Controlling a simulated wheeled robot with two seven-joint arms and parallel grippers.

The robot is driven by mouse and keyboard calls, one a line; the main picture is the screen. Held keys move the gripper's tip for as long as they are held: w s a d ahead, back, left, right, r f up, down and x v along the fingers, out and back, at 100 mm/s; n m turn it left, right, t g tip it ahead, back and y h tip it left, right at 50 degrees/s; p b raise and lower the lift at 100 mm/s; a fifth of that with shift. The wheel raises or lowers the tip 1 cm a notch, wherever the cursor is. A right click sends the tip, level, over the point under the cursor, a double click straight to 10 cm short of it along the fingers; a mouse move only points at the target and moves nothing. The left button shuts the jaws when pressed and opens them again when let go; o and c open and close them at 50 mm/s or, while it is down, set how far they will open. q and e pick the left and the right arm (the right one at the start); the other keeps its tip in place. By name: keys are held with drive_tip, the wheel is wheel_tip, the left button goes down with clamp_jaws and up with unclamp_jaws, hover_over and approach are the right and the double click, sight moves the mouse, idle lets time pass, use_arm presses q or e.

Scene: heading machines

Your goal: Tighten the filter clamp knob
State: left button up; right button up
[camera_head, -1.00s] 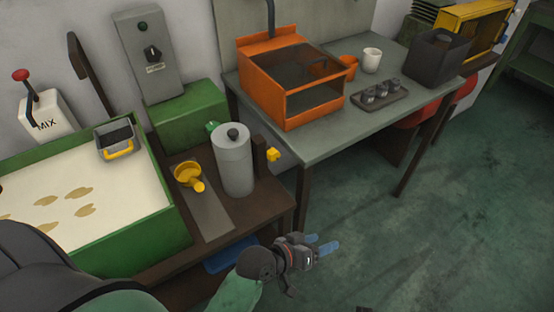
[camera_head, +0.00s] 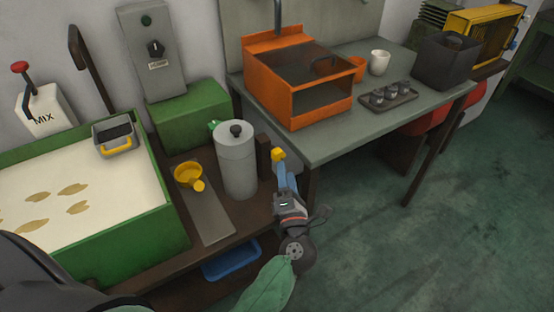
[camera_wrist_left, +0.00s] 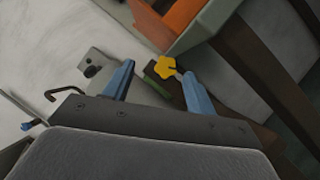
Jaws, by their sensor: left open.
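The yellow clamp knob (camera_head: 278,154) sits on the right side of a dark bracket (camera_head: 263,155), beside an upright grey filter cylinder (camera_head: 237,165) with a black top knob. My left gripper (camera_head: 284,172) is open, its blue fingers pointing up at the yellow knob from just below. In the left wrist view the lobed yellow knob (camera_wrist_left: 165,67) shows between the two blue fingertips, closer to the right one. Whether a finger touches the knob I cannot tell. My right gripper is not in view.
A yellow scoop (camera_head: 190,176) and the green-walled vat (camera_head: 120,240) are left of the cylinder. The grey table (camera_head: 340,140) with the orange box (camera_head: 292,95) stands behind and right of the knob. A blue tray (camera_head: 232,260) lies on the lower shelf. Floor at right is clear.

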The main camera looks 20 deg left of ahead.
sight(278, 159)
use_arm(q)
drive_tip(key=shift+n+g+y, duration=0.5)
drive_tip(key=shift+n+g, duration=0.2)
drive_tip(key=shift+n, duration=0.1)
drive_tip(key=shift+w+a+f+p, duration=0.1)
drive_tip(key=shift+w+a+p, duration=0.1)
drive_tip(key=shift+w+a, duration=0.8)
drive_tip(key=shift+w+a+r+p, duration=0.15)
drive_tip(key=shift+w+a, duration=0.6)
drive_tip(key=shift+w, duration=0.45)
drive_tip(key=shift+w+a+f+p, duration=0.15)
drive_tip(key=shift+w+a+p, duration=0.05)
drive_tip(key=shift+w+a, duration=0.8)
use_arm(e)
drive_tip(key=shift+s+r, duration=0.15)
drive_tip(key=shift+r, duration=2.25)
use_arm(q)
drive_tip(key=shift+d, duration=0.15)
drive_tip(key=c, duration=1)
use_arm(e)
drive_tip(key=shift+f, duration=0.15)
